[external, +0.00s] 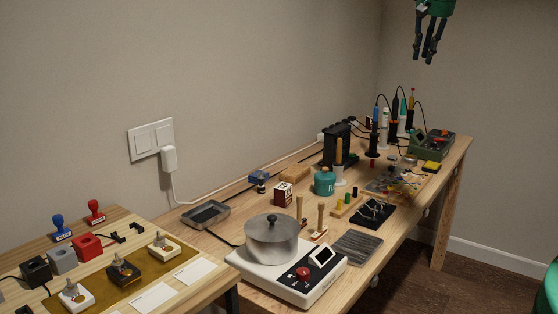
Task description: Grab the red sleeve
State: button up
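A small red cylinder (372,163), which looks like the red sleeve, stands on the far part of the long wooden bench, behind the green and yellow pieces. It is tiny in the external view. My gripper (424,59) hangs high at the top right, well above the far end of the bench, fingers pointing down. Its dark fingers are spread apart with nothing between them. It is far from the red cylinder and touches nothing.
A small wooden block (345,207) holds green, yellow and dark pieces. A teal pot (324,183), soldering irons in stands (384,135) and a black tool holder (375,215) crowd the bench. A steel pot (271,240) sits on a white hotplate. The air around my gripper is clear.

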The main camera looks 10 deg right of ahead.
jog(key=w+a+f, duration=0.2)
jog(key=w+f, duration=0.8)
jog(key=f, duration=0.4)
jog(key=w+a+f+p, duration=0.1)
jog(key=w+f, duration=0.9)
jog(key=f, duration=0.4)
jog(key=shift+w+a+f+m+g, duration=0.35)
jog(key=shift+w+a+m+g, duration=0.05)
jog(key=shift+f, duration=0.1)
send_over(372, 165)
jog(key=s, duration=0.1)
notch_tip(372, 165, down, 8)
jog(key=shift+s+a+r+b, duration=0.1)
jog(key=shift+a+b, duration=0.05)
jog(key=shift+b, duration=0.3)
jog(key=shift+f, duration=0.2)
jog(key=shift+b+x, duration=0.5)
jog(key=shift+x, duration=2)
